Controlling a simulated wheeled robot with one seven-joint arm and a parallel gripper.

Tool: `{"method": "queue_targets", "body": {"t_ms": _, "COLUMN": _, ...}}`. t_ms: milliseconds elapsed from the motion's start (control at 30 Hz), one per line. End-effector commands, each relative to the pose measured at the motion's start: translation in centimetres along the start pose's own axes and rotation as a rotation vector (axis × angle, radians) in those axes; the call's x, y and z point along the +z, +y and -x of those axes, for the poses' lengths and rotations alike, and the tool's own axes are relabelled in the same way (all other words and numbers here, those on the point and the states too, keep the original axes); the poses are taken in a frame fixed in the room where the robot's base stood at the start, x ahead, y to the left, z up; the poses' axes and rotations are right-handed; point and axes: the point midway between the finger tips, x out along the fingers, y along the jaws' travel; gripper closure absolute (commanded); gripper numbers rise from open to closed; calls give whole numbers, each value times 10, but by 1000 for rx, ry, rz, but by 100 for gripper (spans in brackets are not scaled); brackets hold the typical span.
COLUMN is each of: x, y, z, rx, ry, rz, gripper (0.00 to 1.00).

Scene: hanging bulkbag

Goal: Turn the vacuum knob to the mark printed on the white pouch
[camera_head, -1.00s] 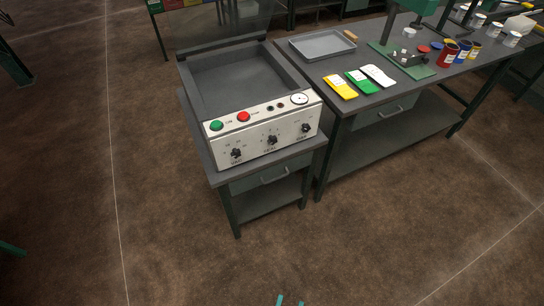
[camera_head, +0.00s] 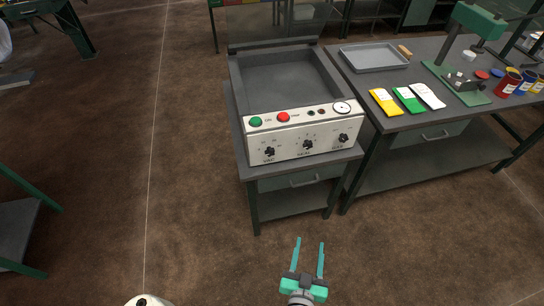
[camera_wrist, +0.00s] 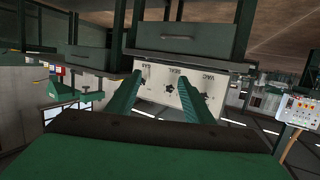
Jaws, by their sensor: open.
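The vacuum knob (camera_head: 269,151) is the black left knob on the machine's white front panel, above the VAC label. Its pointer direction is too small to read. In the upside-down wrist view, the vacuum knob (camera_wrist: 205,96) shows at the panel's right. The white pouch (camera_head: 427,95) lies flat on the bench beside a green pouch (camera_head: 408,99) and a yellow pouch (camera_head: 385,102); its printed mark is not legible. My gripper (camera_head: 309,241) is open and empty, in front of and below the panel, clear of it. In the wrist view my gripper's fingers (camera_wrist: 160,80) point towards the panel.
The panel also has a SEAL knob (camera_head: 307,144), a right knob (camera_head: 343,138), a green button (camera_head: 256,122), a red button (camera_head: 283,117) and a gauge (camera_head: 342,107). A tray (camera_head: 374,56) and a green press (camera_head: 462,75) stand on the bench. Floor before the machine is clear.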

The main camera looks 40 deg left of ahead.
Motion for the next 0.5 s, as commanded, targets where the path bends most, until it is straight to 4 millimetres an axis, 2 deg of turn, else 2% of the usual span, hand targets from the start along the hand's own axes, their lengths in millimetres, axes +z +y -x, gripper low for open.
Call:
{"method": "queue_targets", "body": {"t_ms": 33, "x": -9, "y": -11, "z": -23, "rx": -47, "ry": 19, "rz": 6, "gripper": 53}}
{"method": "queue_targets", "body": {"t_ms": 200, "x": -41, "y": -54, "z": -86, "rx": -211, "ry": 83, "rz": 25, "gripper": 53}}
{"method": "queue_targets", "body": {"t_ms": 333, "x": -71, "y": -88, "z": -121, "rx": -327, "ry": 144, "rz": 38, "gripper": 53}}
{"method": "queue_targets", "body": {"t_ms": 500, "x": -103, "y": -123, "z": -145, "rx": -429, "ry": 210, "rz": 47, "gripper": 53}}
